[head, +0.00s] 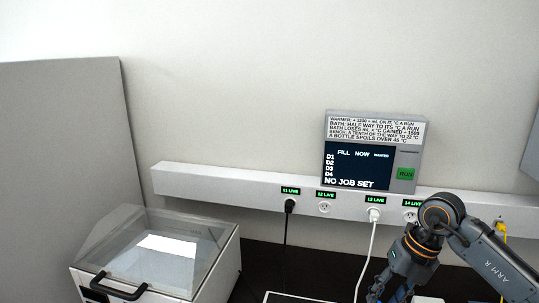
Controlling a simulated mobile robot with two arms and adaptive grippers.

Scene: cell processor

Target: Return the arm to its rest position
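My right arm (497,262), marked "ARM R", comes in from the lower right and bends down at a rounded joint. My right gripper (378,292) hangs at the bottom edge of the head view, beside a white cable. It is small and partly cut off, so I cannot see whether it is open, shut or holding anything. My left arm and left gripper are not in view.
A white bath with a clear lid (165,258) and black handle stands at the lower left. A white socket rail (245,186) runs along the wall, with black, white and yellow cables plugged in. Above it, a grey panel (370,151) reads "NO JOB SET" beside a green RUN button.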

